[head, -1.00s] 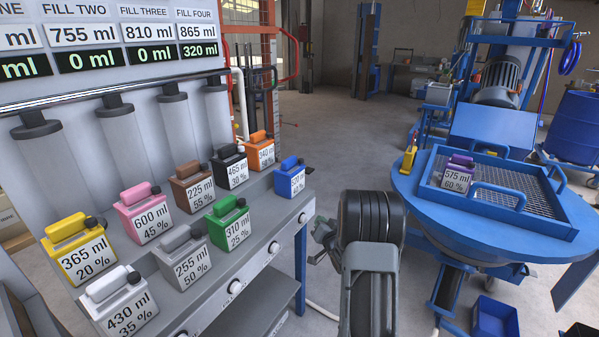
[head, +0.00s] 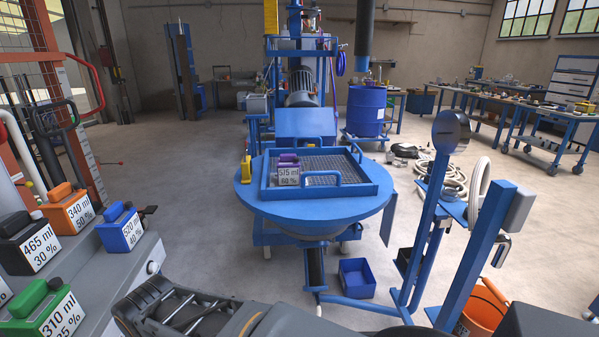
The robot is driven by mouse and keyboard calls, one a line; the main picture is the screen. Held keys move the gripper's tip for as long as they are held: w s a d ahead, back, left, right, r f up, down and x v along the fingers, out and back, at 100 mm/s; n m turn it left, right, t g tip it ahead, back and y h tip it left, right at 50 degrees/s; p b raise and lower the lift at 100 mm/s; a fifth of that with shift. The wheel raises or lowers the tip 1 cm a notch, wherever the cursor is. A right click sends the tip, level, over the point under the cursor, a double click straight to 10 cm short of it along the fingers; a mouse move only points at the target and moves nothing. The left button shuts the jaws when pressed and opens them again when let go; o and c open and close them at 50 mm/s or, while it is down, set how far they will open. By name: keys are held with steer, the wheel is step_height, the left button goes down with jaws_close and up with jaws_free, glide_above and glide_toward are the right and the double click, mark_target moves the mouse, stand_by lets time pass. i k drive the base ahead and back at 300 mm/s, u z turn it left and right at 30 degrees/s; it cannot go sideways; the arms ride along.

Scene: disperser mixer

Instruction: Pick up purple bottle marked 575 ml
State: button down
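The purple bottle marked 575 ml, 60 % (head: 289,176) stands upright on the metal mesh of a blue tray (head: 330,192). Its label faces me and its purple cap end is at the top. The tray rests on a round blue table (head: 315,211) in the middle of the head view. My gripper (head: 165,312) seems to be the dark ribbed part at the bottom left edge, well short of the table and apart from the bottle. Its fingertips are not clear, and I cannot tell whether it is open or shut.
At left, bottles marked 340 ml (head: 68,210), 520 ml (head: 124,229), 465 ml (head: 32,243) and 310 ml (head: 47,312) stand on a grey bench. Blue posts (head: 428,215) rise at right beside an orange bucket (head: 482,308). A blue bin (head: 357,278) sits on the floor.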

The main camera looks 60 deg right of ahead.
mark_target(287, 165)
steer(key=z, duration=1.9)
